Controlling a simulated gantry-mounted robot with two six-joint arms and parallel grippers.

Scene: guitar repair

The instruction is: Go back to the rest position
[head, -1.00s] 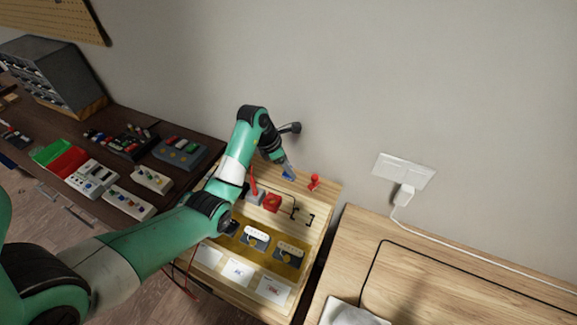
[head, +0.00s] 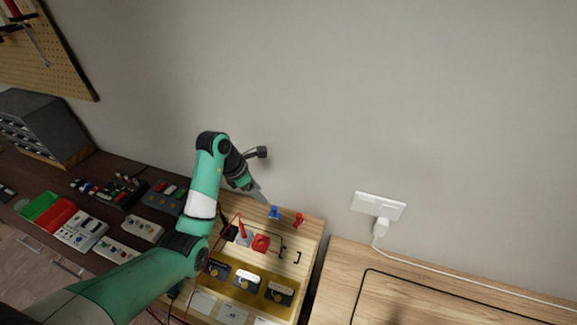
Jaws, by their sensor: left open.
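My left gripper (head: 260,196) is at the end of the green and black arm that comes in from the left. It is over the back edge of the wooden board, just left of a small blue piece (head: 274,212). The gripper is apart from the blue piece as far as I can see, and its jaws hold nothing visible. A small red piece (head: 298,219) stands to the right of the blue one. My right gripper is not in view.
The wooden board (head: 312,240) bears a red block (head: 261,243), black brackets and several pickup-like parts. A dark bench with bins and devices lies left. A wooden table (head: 345,262) with a cable is at right. A wall socket (head: 379,206) is behind.

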